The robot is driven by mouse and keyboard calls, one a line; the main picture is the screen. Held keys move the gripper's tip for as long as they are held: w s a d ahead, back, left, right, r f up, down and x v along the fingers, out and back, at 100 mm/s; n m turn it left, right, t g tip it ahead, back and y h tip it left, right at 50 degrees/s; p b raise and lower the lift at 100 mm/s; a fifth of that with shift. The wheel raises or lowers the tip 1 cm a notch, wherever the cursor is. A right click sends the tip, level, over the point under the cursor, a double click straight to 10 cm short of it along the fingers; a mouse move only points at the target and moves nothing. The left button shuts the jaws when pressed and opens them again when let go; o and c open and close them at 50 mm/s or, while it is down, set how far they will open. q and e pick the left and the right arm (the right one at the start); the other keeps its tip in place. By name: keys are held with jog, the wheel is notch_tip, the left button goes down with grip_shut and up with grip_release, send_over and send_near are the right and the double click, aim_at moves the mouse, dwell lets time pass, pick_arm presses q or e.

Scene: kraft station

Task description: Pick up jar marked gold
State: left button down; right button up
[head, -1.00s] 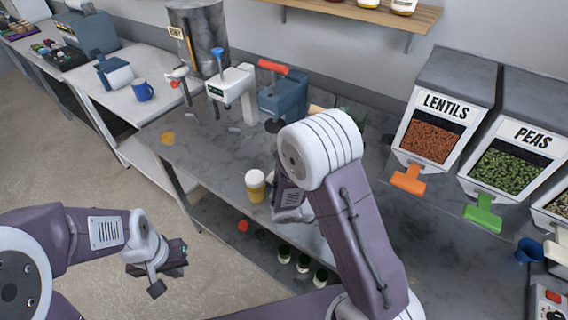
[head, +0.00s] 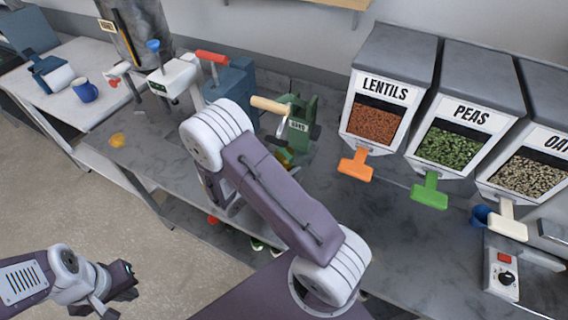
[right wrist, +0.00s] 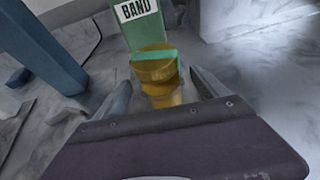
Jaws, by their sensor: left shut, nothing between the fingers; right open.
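A gold jar (right wrist: 158,68) with a green strip across its upper part stands under the green machine labelled BAND (right wrist: 138,20) in the right wrist view. In the head view a gold patch (head: 286,157) shows at the foot of the green machine (head: 299,125), partly behind my right arm. My right gripper (right wrist: 160,88) is open, with a finger on either side of the jar's near side; I cannot tell whether they touch it. In the head view my arm mostly hides that gripper. My left gripper (head: 122,282) is shut and empty, over the floor at lower left.
Dispensers of lentils (head: 375,122), peas (head: 450,145) and oats (head: 540,170) stand at the right. A white machine (head: 178,82) and a blue one (head: 230,80) stand left of the green machine. A blue mug (head: 86,91) is on the left table.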

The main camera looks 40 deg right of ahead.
aim_at(289, 148)
jog(key=p+x, duration=0.1)
jog(key=x, duration=0.3)
jog(key=shift+d, duration=0.3)
jog(key=shift+w+d+f, duration=0.15)
jog(key=shift+d+f, duration=0.1)
jog(key=shift+d, duration=0.05)
grip_shut()
jog(key=shift+r, duration=0.1)
jog(key=shift+a+r, duration=0.2)
jog(key=shift+r, duration=0.05)
notch_tip(289, 148, up, 6)
jog(key=shift+r, duration=0.25)
jog(key=s+a+b, duration=0.1)
jog(key=s+a, duration=0.3)
jog(key=a, duration=0.4)
jog(key=s+a+b, duration=0.1)
jog(key=s+a, duration=0.4)
jog(key=a, duration=0.4)
jog(key=shift+a+b, duration=0.25)
jog(key=shift+b, duration=0.15)
